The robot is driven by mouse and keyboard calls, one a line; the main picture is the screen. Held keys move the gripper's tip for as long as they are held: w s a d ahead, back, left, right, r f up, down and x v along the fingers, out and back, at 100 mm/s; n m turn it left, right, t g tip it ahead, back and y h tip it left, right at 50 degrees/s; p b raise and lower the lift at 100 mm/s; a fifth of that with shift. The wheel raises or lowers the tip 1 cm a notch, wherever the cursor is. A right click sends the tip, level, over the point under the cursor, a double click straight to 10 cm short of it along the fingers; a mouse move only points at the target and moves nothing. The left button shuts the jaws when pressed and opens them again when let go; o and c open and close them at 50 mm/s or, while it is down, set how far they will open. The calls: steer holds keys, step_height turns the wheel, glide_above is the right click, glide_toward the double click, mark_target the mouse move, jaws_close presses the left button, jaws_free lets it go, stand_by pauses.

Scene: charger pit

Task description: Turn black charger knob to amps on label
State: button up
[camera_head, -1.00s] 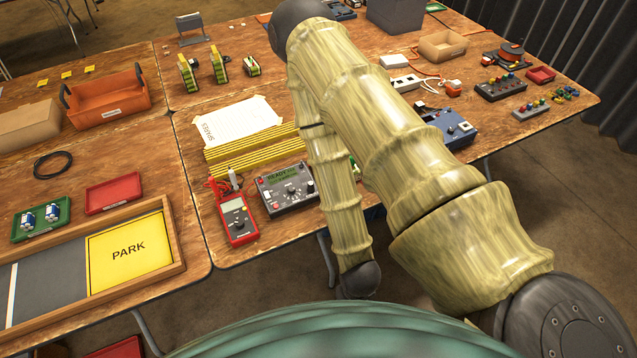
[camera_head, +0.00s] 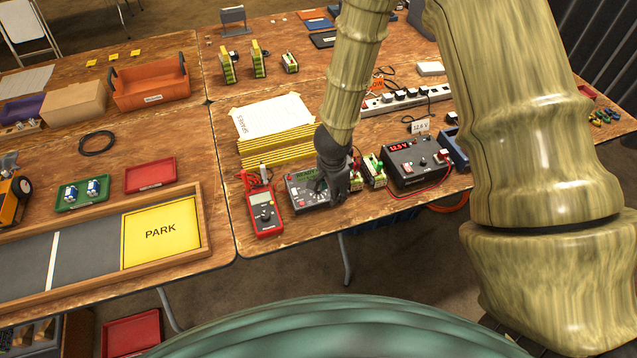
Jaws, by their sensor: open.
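A dark grey box charger (camera_head: 303,192) with a small display lies near the table's front edge, its right side hidden behind my gripper. A black charger box (camera_head: 414,162) with a red display reading about 12.5 V stands to the right; a knob (camera_head: 423,161) shows on its face. My gripper (camera_head: 336,200) is open, pointing down over the grey charger's right side. I cannot tell whether it touches anything.
A red multimeter (camera_head: 265,212) lies left of the grey charger. Small green-and-yellow battery packs (camera_head: 374,171) stand between the two chargers. A white power strip (camera_head: 408,98) lies behind. A blue box (camera_head: 455,148) is right of the black charger, partly behind my arm. A red cable runs along the front.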

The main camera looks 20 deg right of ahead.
steer(key=w+a+r+m+y, duration=0.1)
steer(key=w+a+r+m, duration=0.1)
steer(key=w+r, duration=0.25)
steer(key=shift+t, duration=0.5)
steer(key=f+b, duration=0.2)
steer(key=f, duration=0.1)
steer(key=w+f+b, duration=0.1)
steer(key=f+b, duration=0.1)
steer(key=f, duration=0.2)
steer(key=w+f+b, duration=0.1)
steer(key=f+b, duration=0.1)
steer(key=f, duration=0.1)
steer(key=shift+w+a+f, duration=0.1)
steer(key=shift+f, duration=0.1)
jaws_close()
